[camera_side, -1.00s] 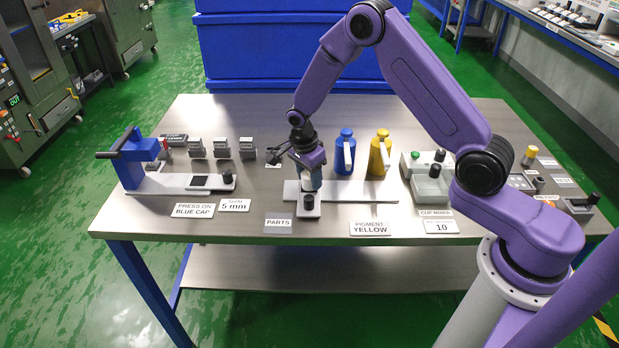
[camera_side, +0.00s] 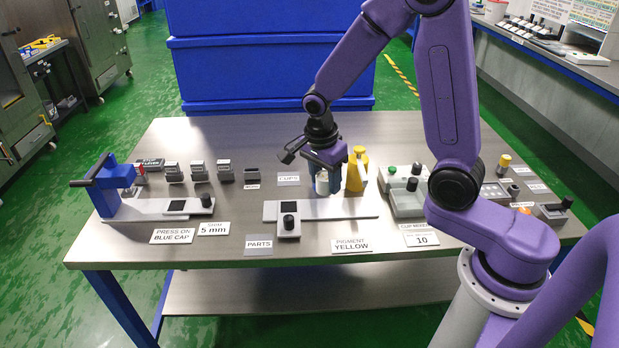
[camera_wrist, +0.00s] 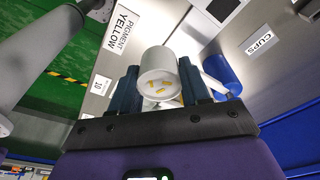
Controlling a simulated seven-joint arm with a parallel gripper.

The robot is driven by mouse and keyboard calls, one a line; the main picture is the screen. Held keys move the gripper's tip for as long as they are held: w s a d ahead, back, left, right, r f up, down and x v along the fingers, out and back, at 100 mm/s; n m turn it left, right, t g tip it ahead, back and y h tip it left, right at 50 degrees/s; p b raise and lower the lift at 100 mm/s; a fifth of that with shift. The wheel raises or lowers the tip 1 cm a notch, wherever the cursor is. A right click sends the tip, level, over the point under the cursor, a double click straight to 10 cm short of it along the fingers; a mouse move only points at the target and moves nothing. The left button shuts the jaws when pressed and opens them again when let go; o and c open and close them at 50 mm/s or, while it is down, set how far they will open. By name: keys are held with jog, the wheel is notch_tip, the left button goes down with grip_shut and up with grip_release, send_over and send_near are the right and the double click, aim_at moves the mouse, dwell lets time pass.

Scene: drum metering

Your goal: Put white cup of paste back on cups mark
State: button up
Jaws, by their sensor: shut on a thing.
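The white cup (camera_side: 322,185) is between the fingers of my gripper (camera_side: 323,178), which is shut on it. In the wrist view the cup (camera_wrist: 158,62) shows its open end with small yellow blobs of paste inside, between the dark fingers (camera_wrist: 160,84). In the side view it is over the right part of the pale middle plate (camera_side: 350,208); I cannot tell the exact height. The CUPS mark (camera_side: 288,179) is a white label on the table, left of my gripper. It also shows in the wrist view (camera_wrist: 262,42).
A yellow bottle (camera_side: 356,172) stands close to the right of my gripper. A blue bottle (camera_wrist: 222,74) is near the fingers, mostly hidden in the side view. A black-knobbed block (camera_side: 289,222) is at the plate's front. The table around the CUPS mark looks clear.

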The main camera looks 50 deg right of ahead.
jog(key=shift+s+d+r, duration=0.1)
jog(key=shift+s+r, duration=0.35)
jog(key=shift+s, duration=0.4)
jog(key=w+d+f, duration=0.1)
jog(key=w+d, duration=0.7)
jog(key=w, duration=0.2)
send_over(290, 178)
jog(key=s, duration=0.1)
jog(key=f, duration=0.9)
jog(key=shift+s+a, duration=0.15)
jog(key=shift+a, duration=0.25)
jog(key=shift+w+d+f, duration=0.1)
jog(key=shift+w+f, duration=0.5)
jog(key=shift+f, duration=1.6)
jog(key=o, duration=1.2)
jog(key=shift+f, duration=0.15)
jog(key=shift+c, duration=0.2)
